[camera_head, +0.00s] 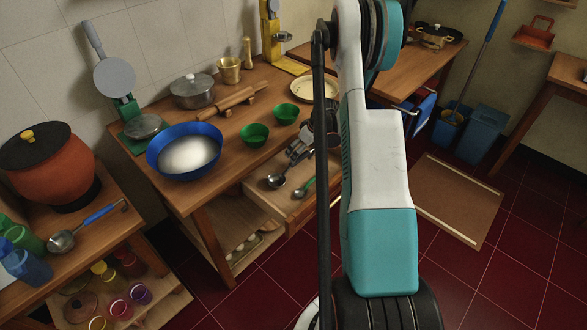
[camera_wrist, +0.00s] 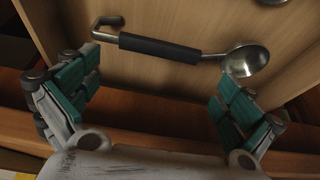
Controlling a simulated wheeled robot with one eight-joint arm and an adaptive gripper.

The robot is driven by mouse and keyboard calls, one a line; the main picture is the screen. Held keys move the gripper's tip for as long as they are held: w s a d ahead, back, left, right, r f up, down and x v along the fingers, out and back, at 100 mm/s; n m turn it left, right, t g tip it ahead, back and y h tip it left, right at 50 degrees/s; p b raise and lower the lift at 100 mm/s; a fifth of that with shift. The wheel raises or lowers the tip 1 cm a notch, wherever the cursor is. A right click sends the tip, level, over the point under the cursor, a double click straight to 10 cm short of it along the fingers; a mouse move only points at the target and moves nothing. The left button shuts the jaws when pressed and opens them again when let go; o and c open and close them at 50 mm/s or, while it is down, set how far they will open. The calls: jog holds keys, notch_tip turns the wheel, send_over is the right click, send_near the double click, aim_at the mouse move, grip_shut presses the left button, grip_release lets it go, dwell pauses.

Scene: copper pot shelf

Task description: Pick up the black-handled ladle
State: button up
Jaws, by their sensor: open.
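The black-handled ladle (camera_wrist: 160,47) lies in the open drawer (camera_head: 294,205). In the wrist view its handle runs across the picture, with the hooked end at left and the steel bowl (camera_wrist: 245,60) at right. In the head view only its steel bowl (camera_head: 275,181) shows clearly; my gripper hides most of the handle. My gripper (camera_wrist: 160,76) is open and empty, its two green-padded fingers spread left and right, with the handle crossing just beyond and between them. In the head view my gripper (camera_head: 297,152) hangs over the drawer. I see no clear contact.
The drawer's wooden front wall (camera_wrist: 170,125) is close under my fingers. The table (camera_head: 190,198) above holds a blue bowl (camera_head: 184,152) and green bowls (camera_head: 254,134). A blue-handled ladle (camera_head: 85,226) lies at left.

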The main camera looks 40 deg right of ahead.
aim_at(300, 158)
jog(key=b+x, duration=0.2)
jog(key=x, duration=0.3)
jog(key=shift+s+d+f+b, duration=0.2)
jog(key=shift+s+f+b, duration=0.1)
jog(key=shift+b, duration=0.1)
jog(key=shift+r, duration=0.1)
jog(key=c, duration=1)
